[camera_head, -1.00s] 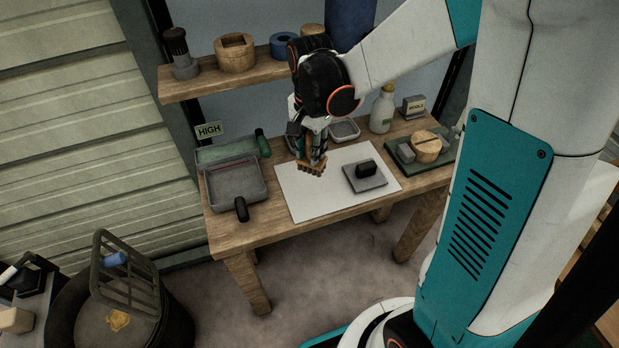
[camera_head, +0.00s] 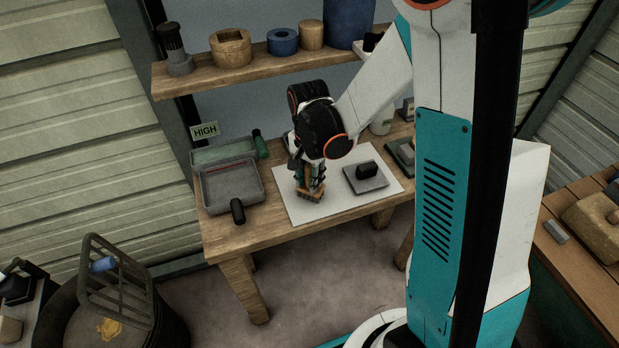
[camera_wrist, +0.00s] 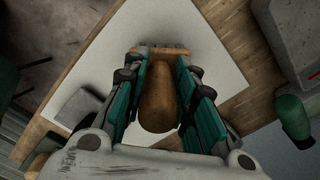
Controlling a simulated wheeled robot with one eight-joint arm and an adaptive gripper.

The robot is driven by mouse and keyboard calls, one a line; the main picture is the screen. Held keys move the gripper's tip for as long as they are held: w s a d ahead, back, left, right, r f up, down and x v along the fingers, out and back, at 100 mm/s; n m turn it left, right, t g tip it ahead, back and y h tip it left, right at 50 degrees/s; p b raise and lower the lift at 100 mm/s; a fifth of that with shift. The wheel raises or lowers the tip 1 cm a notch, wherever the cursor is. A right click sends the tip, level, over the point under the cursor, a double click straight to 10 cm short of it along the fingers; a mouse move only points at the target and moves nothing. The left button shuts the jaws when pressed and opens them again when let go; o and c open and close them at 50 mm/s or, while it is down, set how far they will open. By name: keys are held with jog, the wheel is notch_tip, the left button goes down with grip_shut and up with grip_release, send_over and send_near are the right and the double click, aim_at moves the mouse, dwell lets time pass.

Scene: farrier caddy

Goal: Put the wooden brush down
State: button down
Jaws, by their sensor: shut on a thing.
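The wooden brush (camera_head: 310,195) is in my gripper (camera_head: 312,180), over the left part of the white sheet (camera_head: 290,207) on the wooden table. In the head view its bristle end points down, close to the sheet; I cannot tell whether it touches. In the wrist view the brown rounded handle (camera_wrist: 158,95) lies between the two teal-sided fingers of my gripper (camera_wrist: 160,85), with the flat wooden head beyond it. The fingers are shut on the brush. My arm hides part of the back of the table.
A grey pad with a black block (camera_head: 367,170) lies on the sheet's right part. A grey tray (camera_head: 232,190) with a black-handled tool (camera_head: 238,211) is to the left. A shelf (camera_head: 200,75) with several containers is above. The sheet's front left is clear.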

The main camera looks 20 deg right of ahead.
jog(key=shift+f, duration=0.15)
jog(key=c, duration=1.3)
grip_release()
